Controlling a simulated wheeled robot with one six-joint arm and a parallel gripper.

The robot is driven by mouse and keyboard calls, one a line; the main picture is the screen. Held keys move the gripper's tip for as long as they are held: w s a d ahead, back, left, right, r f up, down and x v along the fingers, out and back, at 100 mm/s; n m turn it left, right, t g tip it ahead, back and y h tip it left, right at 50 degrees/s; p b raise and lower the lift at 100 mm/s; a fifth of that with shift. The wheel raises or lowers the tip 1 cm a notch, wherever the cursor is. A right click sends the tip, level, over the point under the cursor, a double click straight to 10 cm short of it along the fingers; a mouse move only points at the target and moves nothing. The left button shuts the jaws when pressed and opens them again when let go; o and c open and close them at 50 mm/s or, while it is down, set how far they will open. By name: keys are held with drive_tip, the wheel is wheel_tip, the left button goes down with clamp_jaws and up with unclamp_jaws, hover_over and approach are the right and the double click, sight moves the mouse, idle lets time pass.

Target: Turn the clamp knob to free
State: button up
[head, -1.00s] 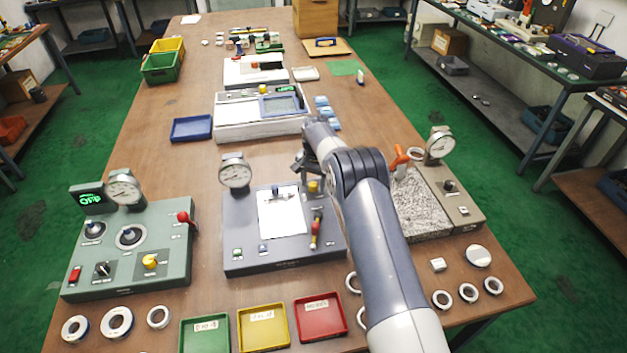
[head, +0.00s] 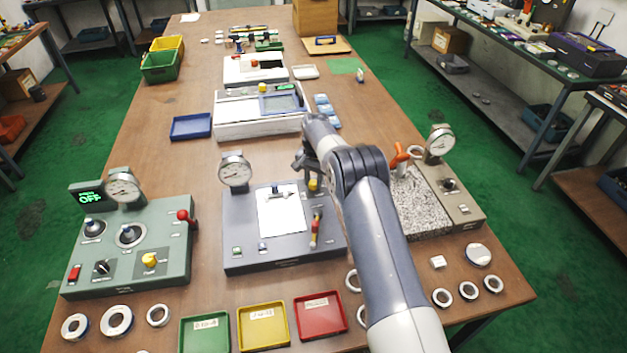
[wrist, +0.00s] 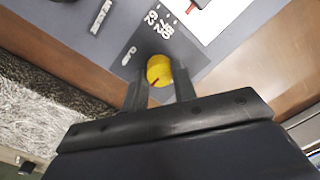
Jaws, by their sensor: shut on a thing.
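The clamp knob looks to be the yellow round knob (wrist: 159,70) with a red pointer line, on the dark corner plate of the middle grey panel (head: 240,215). In the wrist view my gripper (wrist: 158,88) has its two fingers on either side of the knob, shut on it. White lettering is beside the knob, too small and turned to read surely. The red line points down and to the left in the wrist view. In the head view the yellow knob (head: 313,184) shows just below my gripper (head: 306,165); my arm hides part of the panel.
A dial gauge (head: 235,171) stands at the panel's back left, and a red-and-yellow lever (head: 315,231) is in front of the knob. A speckled stone plate (head: 421,203) with an orange handle (head: 399,154) is to the right. Green, yellow and red trays (head: 263,326) lie in front.

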drive_tip(key=shift+f, duration=0.1)
drive_tip(key=n+b, duration=0.4)
drive_tip(key=n, duration=0.4)
drive_tip(key=shift+a, duration=0.1)
drive_tip(key=n, duration=0.5)
drive_tip(key=shift+b, duration=0.35)
drive_tip(key=n, duration=0.4)
drive_tip(key=shift+a+n+g, duration=0.1)
drive_tip(key=shift+n+g, duration=0.2)
drive_tip(key=o, duration=1)
